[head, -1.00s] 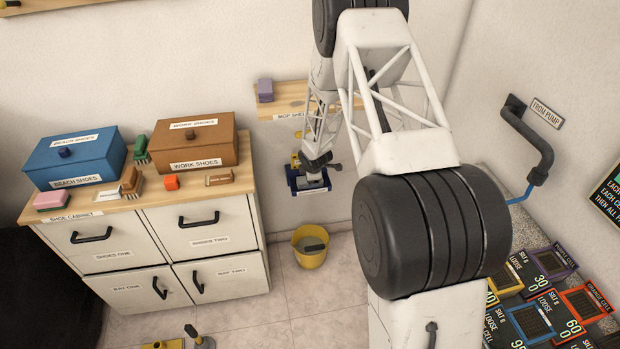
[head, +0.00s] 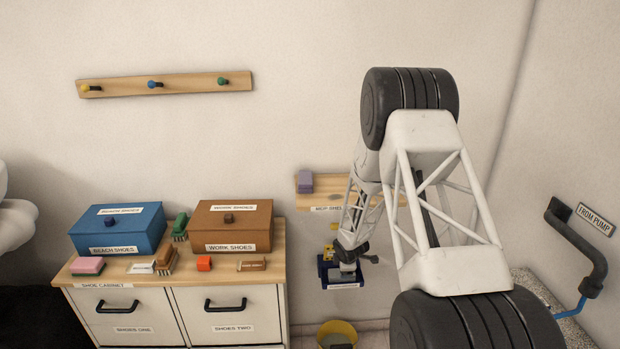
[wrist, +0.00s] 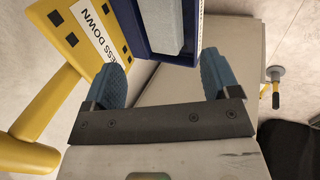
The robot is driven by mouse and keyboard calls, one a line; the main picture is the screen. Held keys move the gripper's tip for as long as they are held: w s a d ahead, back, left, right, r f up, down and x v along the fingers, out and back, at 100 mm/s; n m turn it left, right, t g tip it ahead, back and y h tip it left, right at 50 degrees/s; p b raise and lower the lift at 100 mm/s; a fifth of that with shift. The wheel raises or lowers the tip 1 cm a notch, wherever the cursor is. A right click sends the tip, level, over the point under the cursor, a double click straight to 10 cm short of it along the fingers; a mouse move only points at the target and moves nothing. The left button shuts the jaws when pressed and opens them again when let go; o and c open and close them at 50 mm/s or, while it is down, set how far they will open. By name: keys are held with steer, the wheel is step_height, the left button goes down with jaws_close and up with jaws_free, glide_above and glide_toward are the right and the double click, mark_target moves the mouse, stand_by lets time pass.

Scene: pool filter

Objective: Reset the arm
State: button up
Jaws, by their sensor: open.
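My arm reaches from the lower right toward the back wall in the head view. My gripper (head: 348,266) is small there, just above a blue-framed holder (head: 328,279) mounted low on the wall. In the wrist view, my gripper (wrist: 163,80) has its two blue ribbed fingertips wide apart, with nothing held between them. The blue-framed holder (wrist: 143,43) with a pale grey inside lies just beyond the fingertips. A yellow part labelled "PRESS DOWN" (wrist: 66,45) is beside the left finger; I cannot tell whether they touch.
A wooden shelf (head: 340,186) with a purple block is above my gripper. The shoe cabinet (head: 118,311) at left carries a blue box (head: 118,232), a brown box (head: 231,228) and brushes. A yellow bucket (head: 338,326) is below. A pipe (head: 575,248) is at right.

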steer(key=s+r+m, duration=0.3)
steer(key=s+r, duration=0.4)
steer(key=r, duration=0.4)
steer(key=s+d+r+m+g+h, duration=0.1)
steer(key=s+r+m, duration=0.2)
steer(key=s+r, duration=0.6)
steer(key=s+r+m, duration=0.3)
steer(key=s+r, duration=0.2)
steer(key=r, duration=0.9)
steer(key=s+r+m, duration=0.3)
steer(key=s+r, duration=0.1)
steer(key=s, duration=0.7)
steer(key=s+a+r+m+g, duration=0.1)
steer(key=s+r+m, duration=0.2)
steer(key=s, duration=0.9)
steer(key=s+a+r+m+y, duration=0.1)
steer(key=s+r+m, duration=0.2)
steer(key=s, duration=0.9)
steer(key=shift+a+r+g, duration=0.15)
steer(key=shift+r+g, duration=0.15)
steer(key=shift+r, duration=0.65)
